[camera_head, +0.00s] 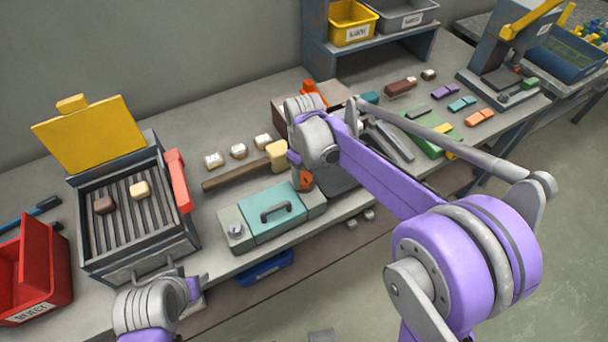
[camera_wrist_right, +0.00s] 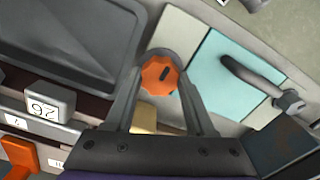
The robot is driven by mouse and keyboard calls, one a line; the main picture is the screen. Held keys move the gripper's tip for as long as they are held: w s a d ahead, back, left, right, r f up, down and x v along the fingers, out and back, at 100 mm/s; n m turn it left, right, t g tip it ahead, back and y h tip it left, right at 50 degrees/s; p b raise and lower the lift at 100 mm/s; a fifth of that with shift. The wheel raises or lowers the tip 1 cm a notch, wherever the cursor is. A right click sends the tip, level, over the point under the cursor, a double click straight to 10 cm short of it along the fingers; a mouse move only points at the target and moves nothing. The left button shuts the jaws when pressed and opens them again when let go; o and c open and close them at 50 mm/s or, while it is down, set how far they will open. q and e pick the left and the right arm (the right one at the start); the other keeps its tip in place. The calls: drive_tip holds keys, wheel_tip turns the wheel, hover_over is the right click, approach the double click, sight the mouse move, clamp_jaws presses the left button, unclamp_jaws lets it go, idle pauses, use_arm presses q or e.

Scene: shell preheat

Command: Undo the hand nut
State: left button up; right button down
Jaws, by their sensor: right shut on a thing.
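The hand nut (camera_wrist_right: 160,76) is an orange lobed knob with a dark slot. It sits on a grey block beside a teal panel with a dark handle (camera_wrist_right: 250,75). My right gripper (camera_wrist_right: 158,66) has its two fingers around the nut, one on each side, and is shut on it. In the head view the orange nut (camera_head: 306,181) shows partly below my right wrist, at the right end of the teal-lidded box (camera_head: 255,222). My left gripper (camera_head: 196,290) is low at the left, near the table's front edge; its finger opening is unclear.
A grill box (camera_head: 128,262) with a raised yellow lid and two lumps on its bars stands at the left. A red bin (camera_head: 40,285) is beside it. A wooden-handled mallet (camera_head: 235,174) and small white blocks lie behind the teal box. Several coloured blocks lie at the right.

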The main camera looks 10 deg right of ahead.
sight(304, 177)
drive_tip(key=shift+n, duration=0.4)
drive_tip(key=shift+c, duration=1.2)
unclamp_jaws()
drive_tip(key=shift+r, duration=0.15)
wheel_tip(304, 177, up, 11)
drive_tip(key=shift+f+p, duration=0.2)
drive_tip(key=shift+p, duration=0.1)
drive_tip(key=s+d+f+m+t, duration=0.2)
drive_tip(key=s+d+f+m, duration=0.1)
drive_tip(key=s, duration=0.7)
drive_tip(key=s+d+f+m+t, duration=0.2)
drive_tip(key=s+f+m+t, duration=0.1)
drive_tip(key=s, duration=0.7)
wheel_tip(304, 177, down, 2)
drive_tip(key=shift+s+d+f+m+p, duration=0.2)
drive_tip(key=shift+s+d+m+p, duration=0.2)
drive_tip(key=shift+m, duration=0.5)
